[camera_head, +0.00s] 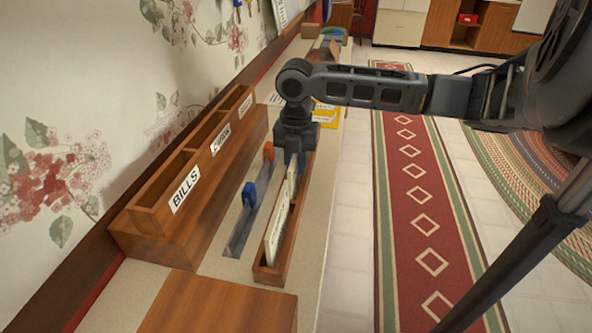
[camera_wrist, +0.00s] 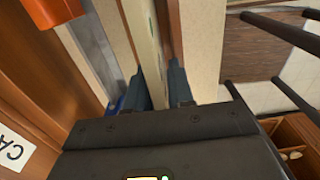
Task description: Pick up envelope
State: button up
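Pale envelopes (camera_head: 276,236) stand on edge in a long narrow wooden tray (camera_head: 272,274) on the counter. My gripper (camera_head: 294,160) points down at the tray's far part, over the envelopes. In the wrist view, my gripper's two fingers (camera_wrist: 160,86) stand apart. A pale upright envelope (camera_wrist: 148,50) runs between them. The left finger looks close to it, and a gap shows toward the right finger. The fingertips' lower ends and any contact are hard to see.
A wooden organizer labelled BILLS (camera_head: 150,216) stands left, against the wallpapered wall. A grey rail with a blue slider (camera_head: 249,195) and an orange slider (camera_head: 269,152) lies between it and the tray. A yellow item (camera_head: 326,115) lies behind.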

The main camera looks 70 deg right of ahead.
grip_shut()
